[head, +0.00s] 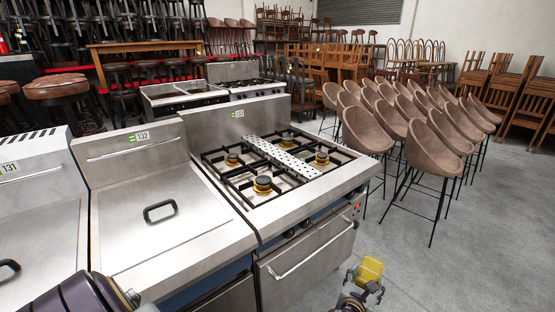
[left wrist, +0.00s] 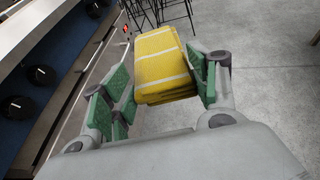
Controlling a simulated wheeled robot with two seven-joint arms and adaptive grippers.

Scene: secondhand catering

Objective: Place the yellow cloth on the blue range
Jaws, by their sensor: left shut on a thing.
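The yellow cloth (head: 370,268) is a folded pad with pale stripes. It is held beyond the front right corner of the range, below its top, in the head view. It shows large in the left wrist view (left wrist: 163,60). My left gripper (head: 362,284) is shut on it, with green-padded fingers on either side in the left wrist view (left wrist: 160,85). The range (head: 335,185) is a steel four-burner cooker with a blue strip along its front, also seen in the left wrist view (left wrist: 45,95). My right gripper is not in view.
A perforated metal strip (head: 283,156) lies across the range's middle, between the yellow-ringed burners. A lidded steel unit (head: 165,210) adjoins the range on the left. Brown chairs (head: 368,130) stand to the right. The grey floor (head: 460,260) in front of them is clear.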

